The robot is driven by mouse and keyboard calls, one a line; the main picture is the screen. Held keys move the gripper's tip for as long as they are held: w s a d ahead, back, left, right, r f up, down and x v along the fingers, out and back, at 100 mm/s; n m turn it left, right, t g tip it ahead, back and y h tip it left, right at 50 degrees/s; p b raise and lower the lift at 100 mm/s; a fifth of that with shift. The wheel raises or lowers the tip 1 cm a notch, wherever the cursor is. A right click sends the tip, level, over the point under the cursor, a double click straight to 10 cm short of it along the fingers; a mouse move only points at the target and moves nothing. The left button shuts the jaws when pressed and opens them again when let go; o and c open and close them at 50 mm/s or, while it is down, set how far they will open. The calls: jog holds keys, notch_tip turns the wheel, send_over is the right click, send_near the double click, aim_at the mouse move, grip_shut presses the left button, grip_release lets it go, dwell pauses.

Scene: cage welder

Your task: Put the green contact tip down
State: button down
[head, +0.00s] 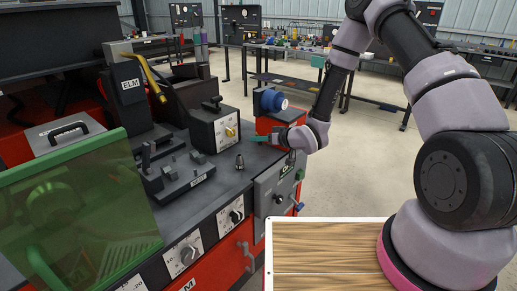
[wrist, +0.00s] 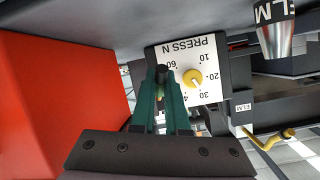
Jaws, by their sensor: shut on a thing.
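My gripper (wrist: 161,88) has teal fingers and is shut on a small slim piece, the green contact tip (wrist: 161,74). Its dark end shows between the fingertips, and the fingers hide most of the rest. In the head view my gripper (head: 260,138) reaches in from the right, low over the back right part of the dark bench top (head: 222,181). The contact tip is too small to make out there. I cannot tell whether it touches the bench.
A box with a yellow dial marked PRESS N (wrist: 194,78) stands close to the fingers. A metal nozzle (head: 239,161) stands on the bench nearby. A red block with a blue cylinder (head: 273,101) is behind my gripper. A green transparent screen (head: 75,210) stands at the left.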

aim_at(259, 153)
jog(key=shift+f, duration=1.9)
jog(key=shift+f, duration=0.15)
jog(key=c, duration=1.2)
grip_release()
